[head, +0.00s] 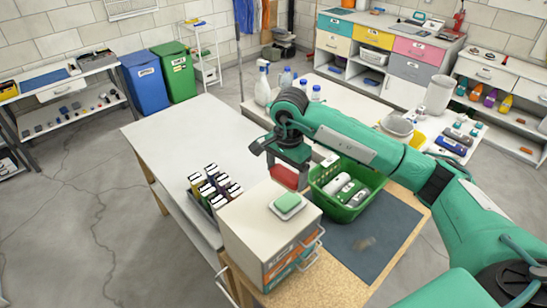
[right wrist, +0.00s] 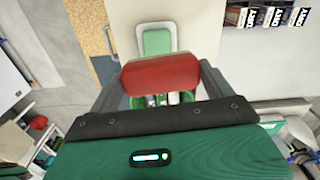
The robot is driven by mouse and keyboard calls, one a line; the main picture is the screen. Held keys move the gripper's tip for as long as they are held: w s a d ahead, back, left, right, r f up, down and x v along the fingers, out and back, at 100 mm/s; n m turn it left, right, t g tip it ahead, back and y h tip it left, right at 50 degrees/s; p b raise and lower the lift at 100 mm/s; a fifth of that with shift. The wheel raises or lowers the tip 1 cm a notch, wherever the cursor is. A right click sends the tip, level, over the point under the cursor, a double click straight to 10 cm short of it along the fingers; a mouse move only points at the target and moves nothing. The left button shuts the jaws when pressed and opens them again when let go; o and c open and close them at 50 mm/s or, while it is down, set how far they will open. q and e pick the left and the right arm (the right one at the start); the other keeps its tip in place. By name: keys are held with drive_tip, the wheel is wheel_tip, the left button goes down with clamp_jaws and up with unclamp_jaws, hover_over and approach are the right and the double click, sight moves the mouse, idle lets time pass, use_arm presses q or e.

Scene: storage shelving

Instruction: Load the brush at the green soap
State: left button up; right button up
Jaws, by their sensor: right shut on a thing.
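The green soap (head: 288,202) lies in a pale dish on top of a small drawer cabinet (head: 262,225) in the head view. It also shows beyond the gripper in the right wrist view (right wrist: 157,42). My right gripper (head: 290,168) is shut on a red block-like thing (right wrist: 160,73), seemingly the brush, which also shows red below the gripper in the head view (head: 285,178). It is held behind the soap in the head view, apparently apart from it. Any bristles are hidden or too small to make out. My left gripper is not in view.
A green basket (head: 350,211) with white and dark items stands just right of the gripper. A rack of several dark, white-capped containers (head: 212,186) stands left of the cabinet.

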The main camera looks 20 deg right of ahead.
drive_tip(key=shift+s+d+f, duration=0.1)
drive_tip(key=shift+d+f, duration=0.1)
drive_tip(key=shift+d, duration=0.2)
drive_tip(key=shift+f, duration=0.2)
drive_tip(key=b, duration=0.1)
hover_over(288, 200)
drive_tip(key=shift+f, duration=2.85)
drive_tip(key=shift+f+b, duration=0.5)
drive_tip(key=shift+b, duration=0.1)
drive_tip(key=shift+f+b, duration=0.15)
drive_tip(key=shift+b, duration=0.3)
idle(0.3)
drive_tip(key=shift+r+p, duration=1.05)
drive_tip(key=shift+r, duration=2.6)
